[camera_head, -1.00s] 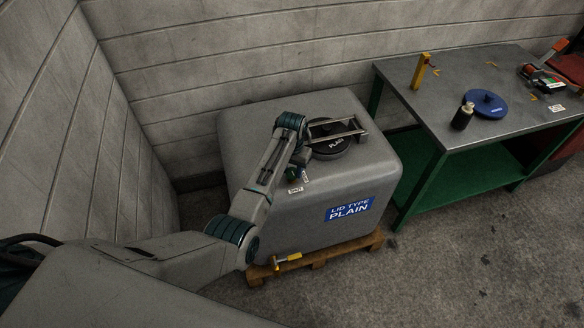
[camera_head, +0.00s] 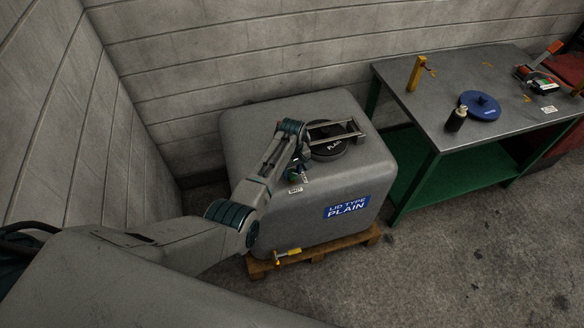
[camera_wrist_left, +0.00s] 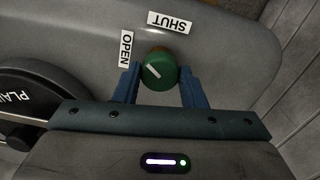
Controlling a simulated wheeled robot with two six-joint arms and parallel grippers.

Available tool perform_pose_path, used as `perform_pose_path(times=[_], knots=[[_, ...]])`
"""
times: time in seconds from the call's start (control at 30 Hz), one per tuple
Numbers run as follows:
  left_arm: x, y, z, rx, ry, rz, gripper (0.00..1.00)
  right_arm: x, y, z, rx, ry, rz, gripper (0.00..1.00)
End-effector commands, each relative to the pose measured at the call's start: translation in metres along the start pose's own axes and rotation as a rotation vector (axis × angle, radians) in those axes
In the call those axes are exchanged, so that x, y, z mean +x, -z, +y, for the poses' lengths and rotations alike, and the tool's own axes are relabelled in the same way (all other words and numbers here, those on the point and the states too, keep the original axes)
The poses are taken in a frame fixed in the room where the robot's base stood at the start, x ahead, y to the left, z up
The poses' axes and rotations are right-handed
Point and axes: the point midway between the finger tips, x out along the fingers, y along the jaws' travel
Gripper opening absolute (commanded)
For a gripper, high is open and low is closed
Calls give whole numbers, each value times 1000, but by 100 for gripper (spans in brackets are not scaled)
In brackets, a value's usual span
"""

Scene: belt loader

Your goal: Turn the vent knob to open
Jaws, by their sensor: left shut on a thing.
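The green vent knob (camera_wrist_left: 159,72) is on the grey tank (camera_head: 250,130). In the left wrist view it sits between the blue fingers of my left gripper (camera_wrist_left: 160,85), which is shut on it. A white line on the knob slants up and left, roughly toward the OPEN label (camera_wrist_left: 126,49). The SHUT label (camera_wrist_left: 170,22) is above the knob. In the head view my left gripper (camera_head: 294,177) is at the tank top, and its wrist hides the knob. My right gripper is not in view.
A black PLAIN lid (camera_head: 328,152) with a metal bar frame lies beside my wrist. The tank stands on a wooden pallet (camera_head: 318,250), with a yellow-handled tap (camera_head: 287,255) low in front. A steel table (camera_head: 440,100) at right holds a blue lid (camera_head: 481,104) and a bottle (camera_head: 456,120).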

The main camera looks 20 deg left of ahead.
Motion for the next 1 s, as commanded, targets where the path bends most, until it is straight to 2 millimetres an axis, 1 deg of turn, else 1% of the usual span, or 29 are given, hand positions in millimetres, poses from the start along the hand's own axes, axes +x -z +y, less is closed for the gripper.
perform_pose_path(times=[0.03,0.3,0.5,0.73,1.0], knots=[[-4,1,0,-43,-1,2,14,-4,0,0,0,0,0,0],[-3,2,0,-293,-1,3,14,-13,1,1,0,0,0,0],[-3,2,0,-448,-3,4,14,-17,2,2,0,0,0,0],[-2,2,0,-572,-2,3,14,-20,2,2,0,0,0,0],[-2,2,0,-638,-3,4,14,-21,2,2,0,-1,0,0]])
